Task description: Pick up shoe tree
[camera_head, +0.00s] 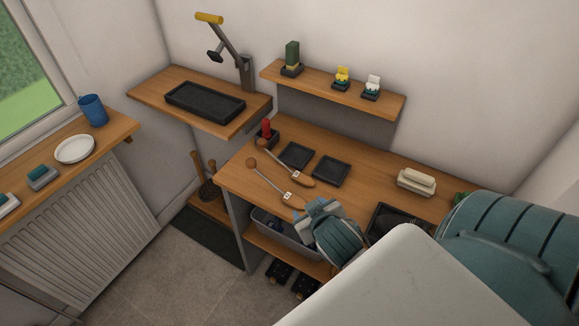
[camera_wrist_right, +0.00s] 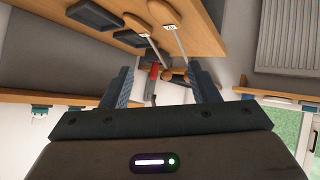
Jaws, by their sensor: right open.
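Two shoe trees lie side by side on the wooden bench, each with a round knob, a thin metal rod and a wooden toe piece with a white label. The farther shoe tree (camera_head: 300,178) also shows in the right wrist view (camera_wrist_right: 137,22). The nearer shoe tree (camera_head: 291,199) shows there too (camera_wrist_right: 163,12). My right gripper (camera_head: 312,209) is by the bench's front edge, close to the nearer toe piece; its fingertips are hard to make out in the head view. In the right wrist view the gripper (camera_wrist_right: 160,78) is open, with nothing held between its fingers. My left gripper is not in view.
Two dark square trays (camera_head: 331,170) lie behind the shoe trees. A red item (camera_head: 267,131) stands in a dark holder at the bench's back left. A cream block (camera_head: 416,182) sits farther right. A grey bin (camera_head: 268,224) is on the shelf below.

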